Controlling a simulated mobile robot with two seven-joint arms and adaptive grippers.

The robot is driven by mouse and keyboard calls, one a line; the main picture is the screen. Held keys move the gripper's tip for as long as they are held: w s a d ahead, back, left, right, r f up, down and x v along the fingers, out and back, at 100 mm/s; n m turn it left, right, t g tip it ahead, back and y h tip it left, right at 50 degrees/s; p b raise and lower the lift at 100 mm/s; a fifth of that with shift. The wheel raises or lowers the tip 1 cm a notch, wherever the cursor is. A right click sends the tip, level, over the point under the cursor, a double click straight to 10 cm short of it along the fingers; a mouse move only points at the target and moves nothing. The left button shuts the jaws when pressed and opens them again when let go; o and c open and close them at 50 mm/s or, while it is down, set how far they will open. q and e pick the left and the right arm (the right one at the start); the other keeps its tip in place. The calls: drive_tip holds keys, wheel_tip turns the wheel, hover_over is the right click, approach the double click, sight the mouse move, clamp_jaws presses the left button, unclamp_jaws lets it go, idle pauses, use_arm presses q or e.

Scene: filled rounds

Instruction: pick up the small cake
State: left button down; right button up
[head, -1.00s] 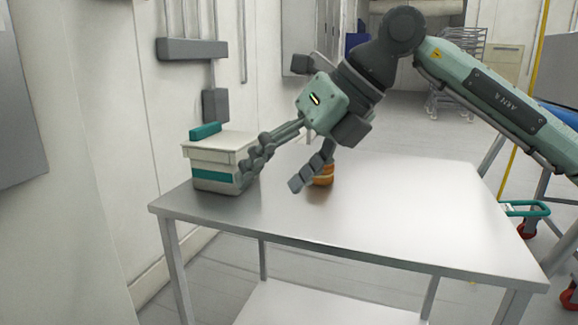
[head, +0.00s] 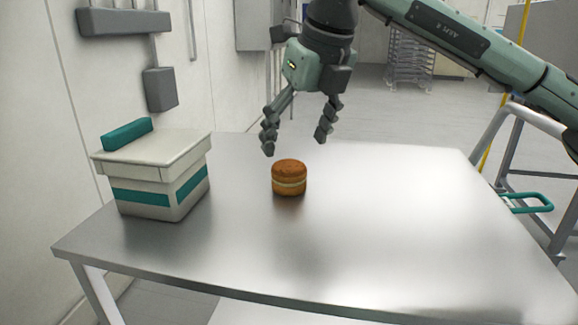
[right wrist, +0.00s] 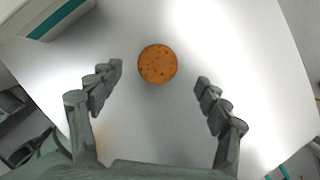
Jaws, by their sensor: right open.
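The small cake (head: 289,178) is a round brown cake with a pale filling layer, upright on the metal table. In the right wrist view the cake (right wrist: 158,64) shows from above as an orange-brown disc, ahead of the fingertips and about midway between them. My right gripper (head: 296,143) is open and empty, pointing down, above and beyond the cake in the head view. Its spread fingers also show in the right wrist view (right wrist: 158,78), apart from the cake. My left gripper is not in view.
A white box with teal bands (head: 141,173) and a teal handle stands on the table (head: 400,235) left of the cake. The table is clear to the right of the cake. A wall with grey fittings is at the left.

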sight(290, 165)
drive_tip(key=shift+s+x, duration=0.2)
drive_tip(key=shift+x, duration=0.85)
drive_tip(key=x, duration=0.5)
drive_tip(key=shift+d+f+p, duration=0.1)
drive_tip(key=shift+f+p, duration=0.1)
drive_tip(key=shift+p, duration=0.1)
drive_tip(key=shift+c, duration=0.5)
drive_tip(key=c, duration=0.8)
